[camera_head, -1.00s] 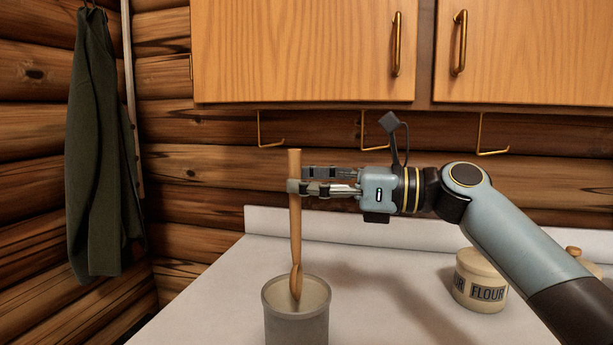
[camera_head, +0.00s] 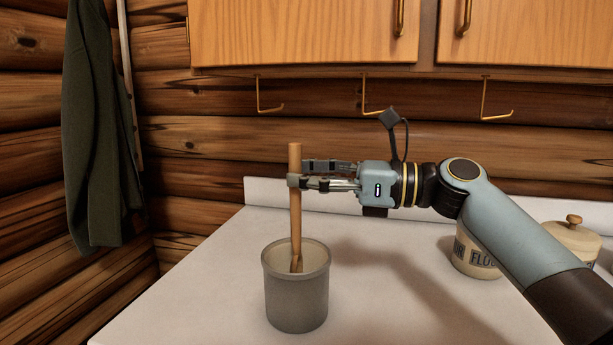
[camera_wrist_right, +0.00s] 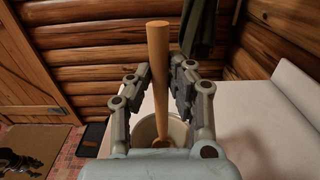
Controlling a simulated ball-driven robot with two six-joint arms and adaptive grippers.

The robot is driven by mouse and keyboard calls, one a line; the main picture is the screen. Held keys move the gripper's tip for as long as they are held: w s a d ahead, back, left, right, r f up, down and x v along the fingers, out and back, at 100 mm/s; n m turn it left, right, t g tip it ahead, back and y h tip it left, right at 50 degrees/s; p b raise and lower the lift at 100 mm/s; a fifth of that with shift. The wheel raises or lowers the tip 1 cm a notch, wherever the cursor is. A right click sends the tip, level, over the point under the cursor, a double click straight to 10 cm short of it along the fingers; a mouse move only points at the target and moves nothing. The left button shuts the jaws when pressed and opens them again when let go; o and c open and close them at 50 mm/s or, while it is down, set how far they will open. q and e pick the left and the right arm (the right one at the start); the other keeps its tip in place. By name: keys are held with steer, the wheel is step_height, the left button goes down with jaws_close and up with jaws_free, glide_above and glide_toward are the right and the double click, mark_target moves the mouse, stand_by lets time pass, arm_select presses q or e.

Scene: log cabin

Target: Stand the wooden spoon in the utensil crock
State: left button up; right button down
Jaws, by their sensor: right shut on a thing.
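The wooden spoon (camera_head: 296,222) is upright, its bowl end down inside the mouth of the grey utensil crock (camera_head: 297,300). The crock stands on the white counter; its wall hides the spoon's lowest part, so I cannot tell whether the spoon touches the bottom. My right gripper (camera_head: 297,181) is shut on the spoon's handle, above the crock's rim. In the right wrist view the spoon (camera_wrist_right: 159,75) stands between the fingers, with the crock (camera_wrist_right: 176,131) below. My left gripper is not in view.
A flour canister (camera_head: 470,257) stands on the counter (camera_head: 215,290) at right, partly behind my arm, with another lidded canister (camera_head: 572,238) beside it. Brass hooks (camera_head: 368,108) hang under the wooden cabinets (camera_head: 300,30). A dark green coat (camera_head: 100,140) hangs at left.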

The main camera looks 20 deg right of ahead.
steer(key=c, duration=1.1)
jaws_free()
steer(key=shift+c, duration=0.2)
steer(key=v, duration=1.2)
steer(key=shift+f, duration=0.1)
